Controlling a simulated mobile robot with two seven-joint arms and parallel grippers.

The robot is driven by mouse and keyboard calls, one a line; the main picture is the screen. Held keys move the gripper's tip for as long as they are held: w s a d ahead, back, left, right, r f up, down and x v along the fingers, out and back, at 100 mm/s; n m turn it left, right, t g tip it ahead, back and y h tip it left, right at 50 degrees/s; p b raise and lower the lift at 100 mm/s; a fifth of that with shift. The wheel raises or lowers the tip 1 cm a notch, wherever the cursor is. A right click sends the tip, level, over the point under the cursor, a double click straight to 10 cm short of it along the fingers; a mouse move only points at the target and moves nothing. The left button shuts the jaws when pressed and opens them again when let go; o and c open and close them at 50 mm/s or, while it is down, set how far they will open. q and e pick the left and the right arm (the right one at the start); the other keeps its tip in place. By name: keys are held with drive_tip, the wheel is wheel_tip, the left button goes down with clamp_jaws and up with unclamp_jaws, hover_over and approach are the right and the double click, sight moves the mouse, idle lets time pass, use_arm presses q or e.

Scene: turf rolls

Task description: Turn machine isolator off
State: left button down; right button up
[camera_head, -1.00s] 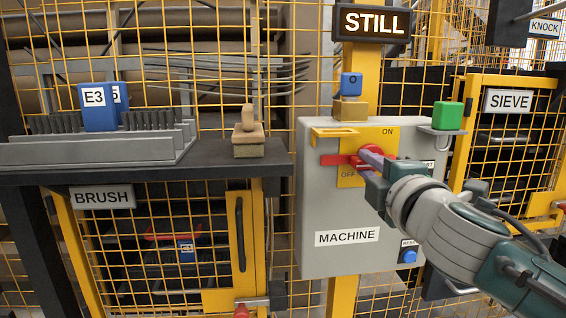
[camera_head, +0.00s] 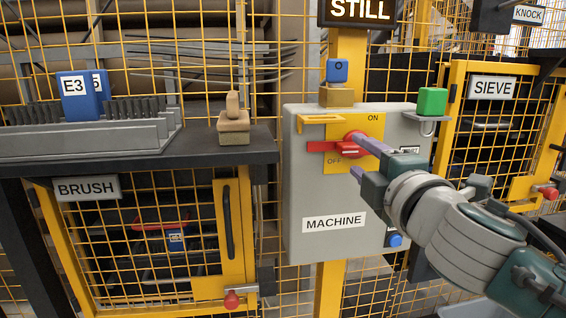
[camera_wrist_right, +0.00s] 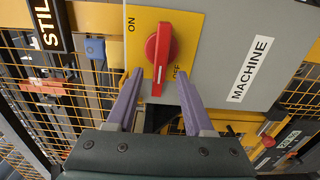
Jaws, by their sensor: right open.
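The machine isolator is a red rotary handle (camera_head: 323,146) on a yellow plate (camera_head: 375,127) marked ON and OFF, fixed to the grey MACHINE box (camera_head: 306,190). In the head view its lever points left and lies level, just above the OFF mark. My right gripper (camera_head: 355,157) is open in front of the plate, its fingers partly covering it. In the right wrist view the handle (camera_wrist_right: 157,50) points down, its end between the two spread fingertips of the right gripper (camera_wrist_right: 160,78). I cannot tell whether the fingers touch it. My left gripper is out of view.
A lit STILL sign (camera_head: 360,10) hangs above the box. A blue block (camera_head: 337,71) and a green block (camera_head: 431,101) sit at the box's top. A dark shelf (camera_head: 255,151) with a wooden-handled block (camera_head: 233,122) stands left. Yellow mesh fencing surrounds the box.

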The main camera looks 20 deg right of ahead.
drive_tip(key=v, duration=0.6)
drive_tip(key=shift+s, duration=0.35)
drive_tip(key=shift+a, duration=0.1)
